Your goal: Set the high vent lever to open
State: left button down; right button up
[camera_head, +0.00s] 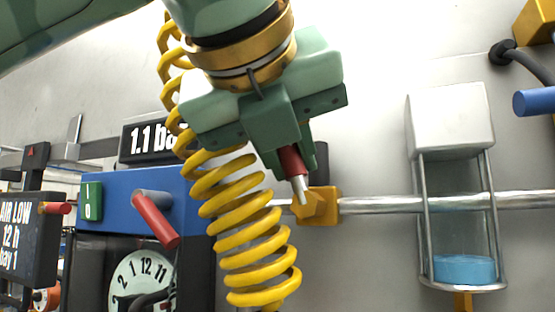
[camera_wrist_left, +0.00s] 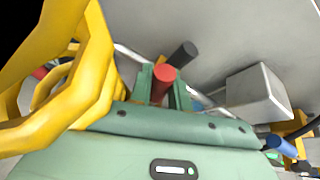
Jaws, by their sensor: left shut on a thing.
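A lever with a red grip (camera_head: 292,160) and a pale metal stem sits on a yellow valve body (camera_head: 326,204) on a horizontal pipe; I take it as the high vent lever. Its stem leans up and slightly left from the valve in the head view. My left gripper (camera_head: 287,150) is shut on the red grip, whose round end also shows between the green fingers in the left wrist view (camera_wrist_left: 162,82). Part of the grip is hidden by the fingers. No open or shut marking is readable. My right gripper is not in view.
A yellow coiled hose (camera_head: 250,235) hangs close beside my left gripper. A blue panel (camera_head: 115,185) with another red lever (camera_head: 155,218) is at left, above a dial (camera_head: 140,280). A glass with blue liquid (camera_head: 463,268) and a blue handle (camera_head: 535,101) are at right.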

pick_arm(q)
jog(key=shift+s+d+m+t+y, duration=0.3)
jog(key=shift+d+m+y, duration=0.2)
jog(key=shift+m, duration=0.2)
jog(key=shift+d+m+y, duration=0.25)
jog(key=shift+m+y, duration=0.05)
jog(key=shift+m, duration=0.1)
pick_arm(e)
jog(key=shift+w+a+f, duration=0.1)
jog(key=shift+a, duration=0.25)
pick_arm(q)
jog(key=shift+f, duration=0.1)
jog(key=c, duration=1.3)
grip_release()
jog(key=shift+s, duration=0.1)
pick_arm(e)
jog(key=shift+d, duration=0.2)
pick_arm(q)
jog(key=shift+s+r, duration=0.1)
jog(key=shift+r, duration=0.1)
